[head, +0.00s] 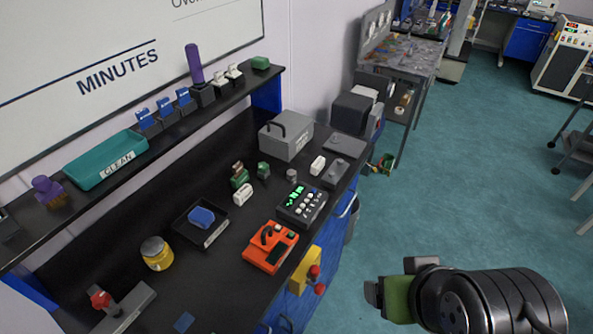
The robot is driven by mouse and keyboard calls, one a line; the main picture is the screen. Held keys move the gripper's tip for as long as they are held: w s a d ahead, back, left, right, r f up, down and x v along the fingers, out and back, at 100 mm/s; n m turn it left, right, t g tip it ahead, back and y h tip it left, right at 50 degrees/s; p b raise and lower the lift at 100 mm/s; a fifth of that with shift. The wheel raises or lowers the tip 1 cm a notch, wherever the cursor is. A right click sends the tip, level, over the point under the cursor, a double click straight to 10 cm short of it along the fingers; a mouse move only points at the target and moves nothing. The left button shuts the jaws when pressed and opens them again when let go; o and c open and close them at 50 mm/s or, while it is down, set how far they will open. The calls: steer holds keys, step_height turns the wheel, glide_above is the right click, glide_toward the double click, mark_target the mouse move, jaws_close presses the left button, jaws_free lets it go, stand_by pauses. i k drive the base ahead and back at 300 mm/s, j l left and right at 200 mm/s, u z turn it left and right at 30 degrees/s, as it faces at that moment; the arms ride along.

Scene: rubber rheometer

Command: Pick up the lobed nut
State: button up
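A small red lobed piece (100,299), which looks like the lobed nut, sits on a grey block (132,304) at the bench's near left end. It is small in the head view, and I cannot tell whether it is loose or threaded on. My gripper (377,293) is at the lower right, over the floor beyond the bench's front edge. It is far to the right of the red lobed piece and touches nothing that I can see. Its fingers are hard to make out, so its opening is unclear.
The black bench holds a yellow-banded jar (157,254), a black tray (185,229) with a blue item, an orange device (269,247) and a keypad box (302,205). A yellow block with red knobs (304,270) is at the front edge. A shelf (190,121) runs behind.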

mark_target(291, 174)
steer(key=i+l+u, duration=0.1)
steer(key=u, duration=0.4)
steer(key=i+l+u, duration=0.1)
steer(key=u, duration=0.4)
steer(key=i+l+u, duration=0.1)
steer(key=u, duration=0.35)
steer(key=l+u, duration=0.3)
steer(key=u, duration=0.2)
steer(key=l+u, duration=0.2)
steer(key=u, duration=0.3)
steer(key=l+u, duration=0.2)
steer(key=u, duration=0.3)
steer(key=k+l+u, duration=0.1)
steer(key=u, duration=0.35)
steer(key=k+l+u, duration=0.1)
steer(key=l+u, duration=0.15)
steer(key=u, duration=0.25)
